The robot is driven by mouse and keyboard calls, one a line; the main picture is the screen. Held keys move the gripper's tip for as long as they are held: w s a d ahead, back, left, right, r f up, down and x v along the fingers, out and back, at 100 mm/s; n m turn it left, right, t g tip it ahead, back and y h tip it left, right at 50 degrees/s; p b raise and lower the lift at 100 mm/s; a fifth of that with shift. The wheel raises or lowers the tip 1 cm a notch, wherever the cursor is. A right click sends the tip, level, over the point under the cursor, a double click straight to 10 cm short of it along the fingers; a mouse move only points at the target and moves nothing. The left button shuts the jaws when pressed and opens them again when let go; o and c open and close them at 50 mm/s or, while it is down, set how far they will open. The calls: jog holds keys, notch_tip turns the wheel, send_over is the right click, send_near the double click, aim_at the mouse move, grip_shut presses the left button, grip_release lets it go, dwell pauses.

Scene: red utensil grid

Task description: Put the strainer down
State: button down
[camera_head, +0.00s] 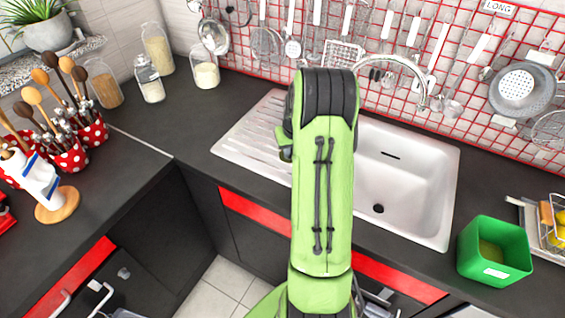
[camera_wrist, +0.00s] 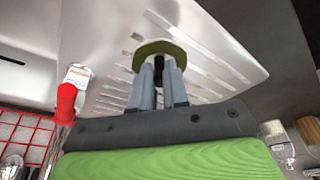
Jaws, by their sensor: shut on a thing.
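In the wrist view, my gripper (camera_wrist: 160,85) has its two grey fingers close together. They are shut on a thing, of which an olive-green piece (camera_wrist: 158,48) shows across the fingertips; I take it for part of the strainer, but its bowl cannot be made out. Behind it in this view is the ribbed drainboard (camera_wrist: 215,40); whether the held thing touches it, I cannot tell. In the head view my green arm reaches toward the sink and hides my gripper and the held thing.
The white sink (camera_head: 415,190) lies right of my arm, and its drainboard (camera_head: 250,140) left. A red grid (camera_head: 455,125) with several hanging utensils and a faucet (camera_head: 415,72) stand behind. A green bin (camera_head: 495,250) stands right, jars (camera_head: 205,75) back left. The left counter (camera_head: 170,115) has free room.

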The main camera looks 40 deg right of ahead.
aim_at(290, 158)
jog(key=shift+w+f, duration=0.1)
jog(key=shift+f, duration=2.45)
jog(key=c, duration=1.1)
grip_release()
